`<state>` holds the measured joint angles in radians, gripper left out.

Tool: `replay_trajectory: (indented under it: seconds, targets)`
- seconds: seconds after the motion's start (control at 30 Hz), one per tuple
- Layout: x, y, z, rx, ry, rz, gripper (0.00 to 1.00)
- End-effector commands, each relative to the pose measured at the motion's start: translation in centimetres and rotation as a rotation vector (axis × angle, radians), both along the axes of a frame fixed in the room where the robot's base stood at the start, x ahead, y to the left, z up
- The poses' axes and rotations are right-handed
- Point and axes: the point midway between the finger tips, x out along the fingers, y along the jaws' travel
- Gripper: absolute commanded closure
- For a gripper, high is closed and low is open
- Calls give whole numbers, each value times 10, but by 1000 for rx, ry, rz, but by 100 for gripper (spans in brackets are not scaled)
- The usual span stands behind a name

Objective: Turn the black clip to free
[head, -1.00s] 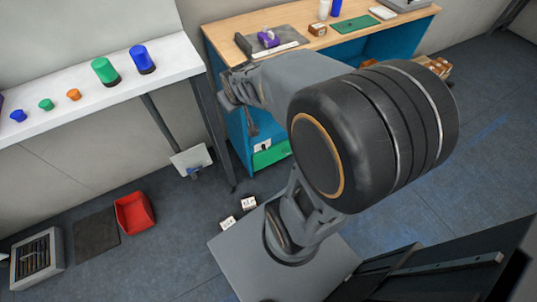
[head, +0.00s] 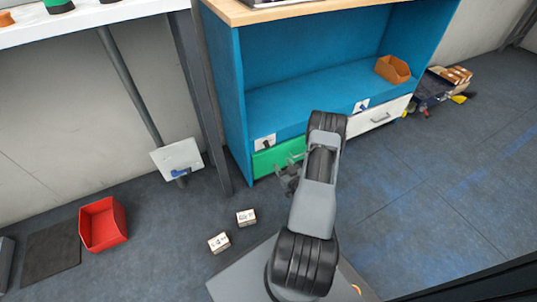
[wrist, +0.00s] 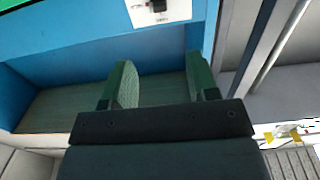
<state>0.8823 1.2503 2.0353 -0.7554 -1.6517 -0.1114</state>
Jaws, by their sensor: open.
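The black clip (wrist: 157,5) sits on a small white plate at the top edge of the wrist view, partly cut off. In the head view, a white plate with a small dark part (head: 264,142) stands at the upper left of the green drawer front (head: 277,158). That part is too small there to tell how it is turned. My gripper (wrist: 165,85) is open, with two green-padded fingers apart and nothing between them. In the head view my gripper (head: 289,174) is in front of the green drawer, below and right of the plate, apparently apart from the clip.
A white drawer (head: 380,118) with a handle is right of the green one, with another plate (head: 361,106) above it. An orange bin (head: 393,69) is on the blue shelf. A red bin (head: 103,224) and two small boxes (head: 246,217) are on the floor left of my base.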

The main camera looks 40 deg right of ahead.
Motion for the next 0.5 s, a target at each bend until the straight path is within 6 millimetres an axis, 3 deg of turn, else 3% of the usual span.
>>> replay_trajectory:
  seconds: [0.17,0.5]
  targets:
    - [8,-1,-10,6,-28,-3,46]
    - [72,-9,-11,6,-29,-3,46]
